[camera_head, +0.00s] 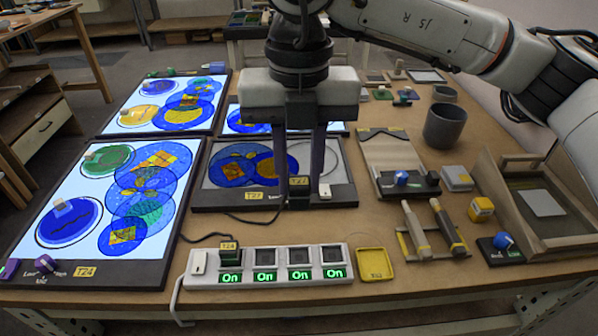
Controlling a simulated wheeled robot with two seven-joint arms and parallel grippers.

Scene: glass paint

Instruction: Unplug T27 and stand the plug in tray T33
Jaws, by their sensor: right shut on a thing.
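A dark plug with a yellow T27 label (299,184) is between the fingertips of my right gripper (300,192), which is shut on it. The plug shows in front of the lower edge of the middle light panel, behind the power strip (200,285); its exact height is unclear. Another plug labelled T24 (229,248) sits in the strip's leftmost socket. The other sockets look empty, and green "On" signs show below them. A small yellow tray (375,250) lies right of the strip; its label is too small to read surely. My left gripper is not in view.
Lit panels with painted glass (150,190) fill the left. A grey cup (444,126), tools on a rest (430,230), a yellow block (481,209) and a wooden frame (560,240) stand right. Bare table lies between the yellow tray and the middle panel.

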